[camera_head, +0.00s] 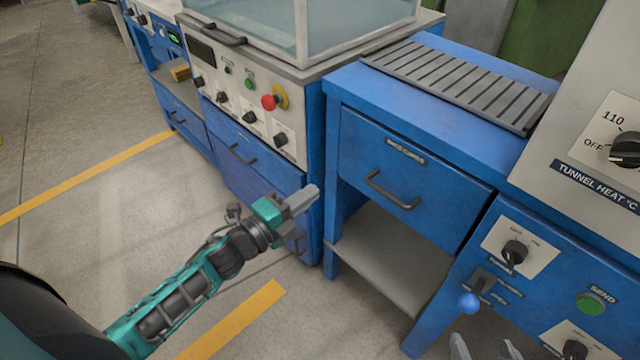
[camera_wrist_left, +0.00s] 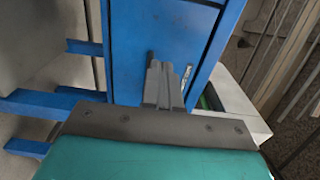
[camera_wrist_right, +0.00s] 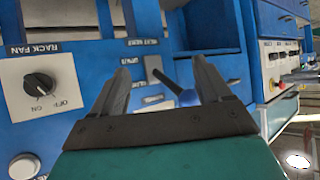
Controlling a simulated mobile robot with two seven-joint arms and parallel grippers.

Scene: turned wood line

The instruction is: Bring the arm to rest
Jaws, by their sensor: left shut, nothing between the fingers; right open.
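My left arm reaches in from the left in the head view, and its gripper (camera_head: 304,199) is shut and empty in front of the blue cabinets. In the left wrist view its fingers (camera_wrist_left: 165,84) lie together against a blue panel behind them. My right gripper (camera_head: 485,350) shows only its fingertips at the bottom edge of the head view. In the right wrist view the right gripper (camera_wrist_right: 165,88) is open, with nothing held. A lever with a blue ball knob (camera_wrist_right: 189,97) appears between its fingers there; I cannot tell the distance.
A blue bench (camera_head: 460,130) with a closed drawer and open lower shelf (camera_head: 385,255) stands ahead. The blue lever knob (camera_head: 469,302) sticks out from the right panel, near a green button (camera_head: 591,303). A machine with a red stop button (camera_head: 269,102) stands left. Floor at left is clear.

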